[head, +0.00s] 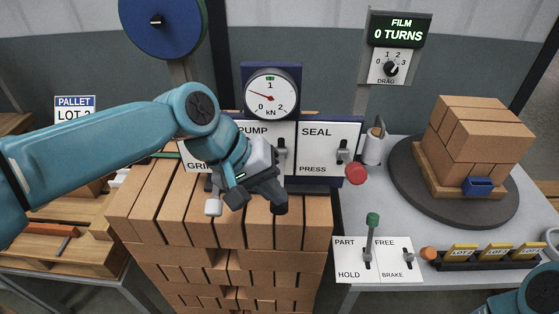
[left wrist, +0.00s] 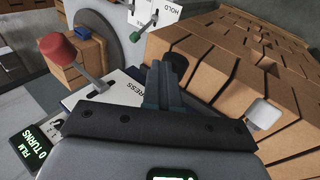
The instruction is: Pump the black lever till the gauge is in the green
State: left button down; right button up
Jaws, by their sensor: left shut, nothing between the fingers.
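The round gauge (head: 270,95) has its red needle on the left, between 0 and 1. Its small green mark is at the top, and the needle is outside it. My left gripper (head: 272,203) is shut and empty, low in front of the PUMP panel (head: 254,133). It hides much of the lever area in the head view. In the left wrist view, the black lever knob (left wrist: 177,61) shows just beyond and beside the shut fingers (left wrist: 166,83). I cannot tell whether they touch. My right gripper is not in view.
The red SEAL knob (head: 355,175) is right of my gripper and the pale GRIP knob (head: 213,207) is left. Stacked bricks (head: 160,205) lie below. A green-knobbed lever (head: 372,220) stands at lower right. A loaded turntable (head: 405,180) is farther right.

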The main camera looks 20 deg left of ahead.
pick_arm(q)
jog(key=shift+s+d+f+b, duration=0.15)
jog(key=shift+s+f+b, duration=0.25)
jog(key=shift+f+b, duration=0.3)
dwell(0.6)
dwell(0.5)
jog(key=shift+w+r+p, duration=0.25)
jog(key=shift+r+p, duration=0.65)
jog(key=shift+p, duration=0.1)
jog(key=shift+w+a+r+p, duration=0.25)
jog(key=shift+w+r+p, duration=0.2)
jog(key=shift+r+p, duration=0.25)
jog(key=w+r+p, duration=0.3)
jog(key=r+p, duration=0.4)
jog(key=shift+w+a+p, duration=0.25)
jog(key=shift+a+p, duration=0.1)
jog(key=shift+a, duration=0.1)
jog(key=r+p, duration=0.1)
jog(key=w+r+p, duration=0.1)
jog(key=r+p, duration=0.1)
jog(key=w+r+p, duration=0.1)
jog(key=p, duration=0.1)
jog(key=shift+a+r, duration=0.15)
jog(key=shift+a, duration=0.15)
